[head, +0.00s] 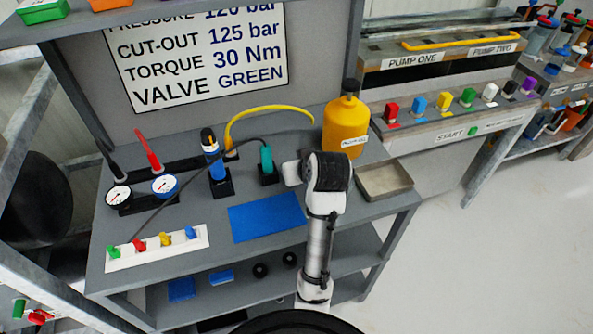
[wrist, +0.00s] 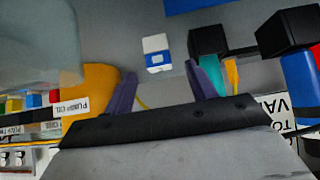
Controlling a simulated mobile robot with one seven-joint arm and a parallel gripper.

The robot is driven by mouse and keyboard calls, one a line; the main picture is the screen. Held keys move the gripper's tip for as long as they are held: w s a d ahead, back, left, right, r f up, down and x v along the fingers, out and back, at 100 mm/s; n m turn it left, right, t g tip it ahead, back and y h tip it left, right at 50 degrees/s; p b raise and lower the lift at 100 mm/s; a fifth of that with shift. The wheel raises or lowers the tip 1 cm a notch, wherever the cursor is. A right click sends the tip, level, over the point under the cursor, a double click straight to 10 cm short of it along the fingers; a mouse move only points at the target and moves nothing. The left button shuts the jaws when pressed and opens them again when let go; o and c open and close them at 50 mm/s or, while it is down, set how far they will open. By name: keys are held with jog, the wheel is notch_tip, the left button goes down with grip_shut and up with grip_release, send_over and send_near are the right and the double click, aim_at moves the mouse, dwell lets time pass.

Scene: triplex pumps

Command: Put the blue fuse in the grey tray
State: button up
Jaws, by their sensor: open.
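A small white block with a blue band (wrist: 157,53), which looks like the blue fuse, lies on the grey bench in the wrist view. It is between and just beyond my fingertips, apart from both. My gripper (wrist: 161,76) is open and empty, its two purple fingers either side of the block's line. In the head view my gripper (head: 292,173) is over the bench, right of the teal-handled tool, and my arm hides the block. The grey tray (head: 405,186) sits empty on the bench's right end, right of my wrist.
The yellow oil bottle (head: 345,125) stands close behind my wrist. The teal-handled tool (head: 266,158) and blue tool (head: 213,160) stand upright to the left. A blue mat (head: 266,217) lies flat in front. A white strip (head: 157,248) holds coloured pieces at front left.

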jog(key=p+x, duration=0.1)
jog(key=x, duration=0.4)
jog(key=shift+s+f, duration=0.1)
jog(key=shift+s, duration=0.05)
jog(key=c, duration=1.1)
